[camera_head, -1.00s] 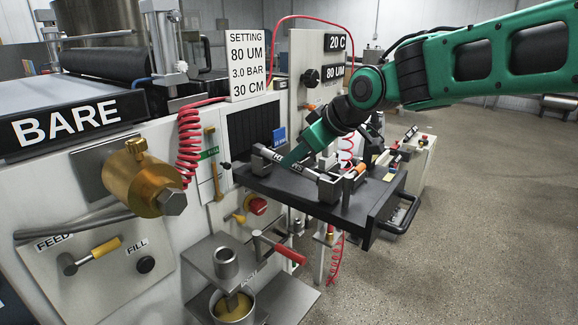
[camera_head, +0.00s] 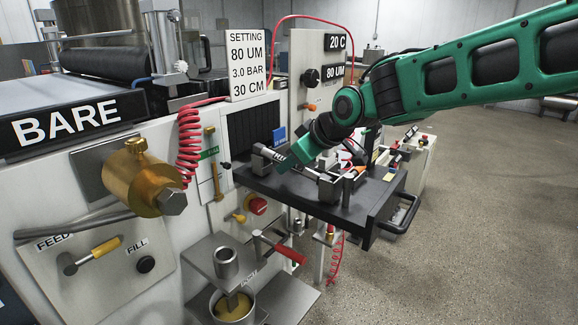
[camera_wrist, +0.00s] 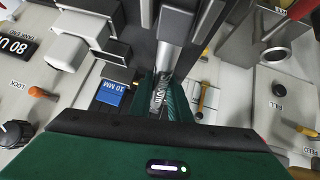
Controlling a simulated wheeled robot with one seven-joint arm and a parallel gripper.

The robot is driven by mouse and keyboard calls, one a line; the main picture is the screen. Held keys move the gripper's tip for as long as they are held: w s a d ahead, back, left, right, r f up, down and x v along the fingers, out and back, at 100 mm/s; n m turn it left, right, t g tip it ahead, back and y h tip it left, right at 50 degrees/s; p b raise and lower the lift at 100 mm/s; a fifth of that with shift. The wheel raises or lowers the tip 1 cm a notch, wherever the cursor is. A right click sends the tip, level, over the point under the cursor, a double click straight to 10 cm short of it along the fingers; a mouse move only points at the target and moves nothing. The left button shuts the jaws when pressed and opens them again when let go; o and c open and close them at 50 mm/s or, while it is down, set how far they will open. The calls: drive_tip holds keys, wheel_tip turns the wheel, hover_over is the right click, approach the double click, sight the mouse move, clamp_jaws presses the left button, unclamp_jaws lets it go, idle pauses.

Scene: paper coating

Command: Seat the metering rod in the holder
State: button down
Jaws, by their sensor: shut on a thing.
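The metering rod (camera_wrist: 168,60) is a slim metal bar with a printed label. In the wrist view it runs between the green fingers of my gripper (camera_wrist: 161,98), which is shut on it. In the head view my gripper (camera_head: 287,165) is low over the dark shelf, and the rod's labelled left end (camera_head: 266,153) shows beside it. The fingers hide the rod's middle. Grey blocks (camera_head: 329,188) stand on the shelf near the rod's right end. I cannot tell which part is the holder or whether the rod touches it.
The dark shelf (camera_head: 374,222) projects from the machine front, with a black handle (camera_head: 402,214) at its right. A red coiled hose (camera_head: 189,142) and a brass cylinder (camera_head: 140,180) are to the left. A setting sign (camera_head: 248,64) stands above. Open floor lies to the right.

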drive_tip(key=shift+r, duration=0.55)
drive_tip(key=r, duration=0.3)
drive_tip(key=shift+s+a+r, duration=0.2)
drive_tip(key=shift+r, duration=0.05)
drive_tip(key=s+a+r, duration=0.6)
drive_tip(key=s+a, duration=0.1)
drive_tip(key=s, duration=0.1)
drive_tip(key=shift+g+h, duration=0.5)
drive_tip(key=shift+h, duration=0.2)
drive_tip(key=w+d, duration=0.2)
drive_tip(key=w+d+f, duration=0.1)
drive_tip(key=w+d, duration=0.2)
drive_tip(key=w+d+f, duration=0.1)
drive_tip(key=w+d, duration=0.2)
drive_tip(key=shift+d+f, duration=0.15)
drive_tip(key=shift+d, duration=0.05)
drive_tip(key=shift+f, duration=0.15)
drive_tip(key=shift+f, duration=2.75)
drive_tip(key=shift+s+f, duration=0.15)
drive_tip(key=shift+f, duration=1.85)
